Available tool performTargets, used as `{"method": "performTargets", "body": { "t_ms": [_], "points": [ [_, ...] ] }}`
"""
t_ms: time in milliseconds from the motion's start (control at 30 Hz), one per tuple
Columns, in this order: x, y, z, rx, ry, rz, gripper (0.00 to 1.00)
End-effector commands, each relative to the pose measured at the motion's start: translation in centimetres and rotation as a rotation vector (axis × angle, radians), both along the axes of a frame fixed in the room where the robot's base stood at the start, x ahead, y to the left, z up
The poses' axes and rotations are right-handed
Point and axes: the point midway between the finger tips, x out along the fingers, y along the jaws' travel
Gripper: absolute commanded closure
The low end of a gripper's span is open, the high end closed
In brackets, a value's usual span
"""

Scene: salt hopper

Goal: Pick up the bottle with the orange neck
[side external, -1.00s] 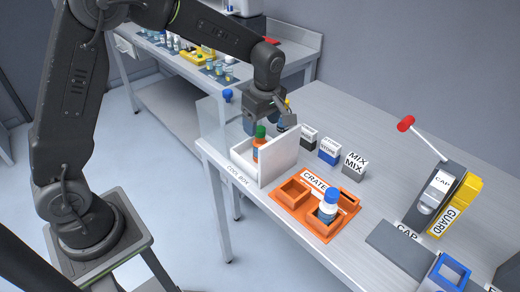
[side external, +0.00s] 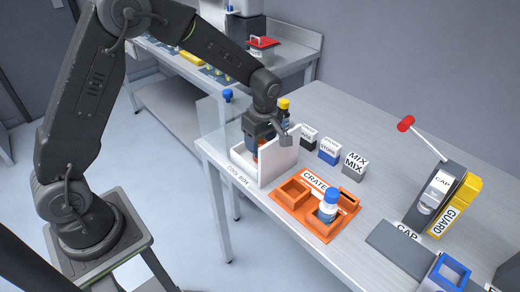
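A bottle with an orange part (side external: 255,149) stands inside the white cool box (side external: 281,163), mostly hidden by my gripper and the box wall. Its green cap, visible earlier, is now covered. My gripper (side external: 262,142) is down at this bottle, over its top. Whether its fingers are closed on the bottle or only around it is hidden. A bottle with a yellow cap (side external: 284,104) shows just behind my gripper. A bottle with a blue cap and white neck (side external: 329,204) stands upright in the orange crate (side external: 290,215).
White walls of the cool box stand close around my gripper. Small labelled boxes (side external: 329,151) stand to its right, including the MIX box (side external: 354,165). The CAP press with its red-knobbed lever (side external: 406,124) is further right. A blue-rimmed holder (side external: 452,272) is at lower right.

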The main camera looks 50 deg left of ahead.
Motion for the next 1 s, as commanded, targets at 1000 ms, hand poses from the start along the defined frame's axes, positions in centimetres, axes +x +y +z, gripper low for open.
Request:
{"method": "performTargets", "body": {
  "t_ms": [1000],
  "points": [
    [0.1, 0.0, 5.5, 0.001, -0.006, 0.000, 0.85]
  ]
}}
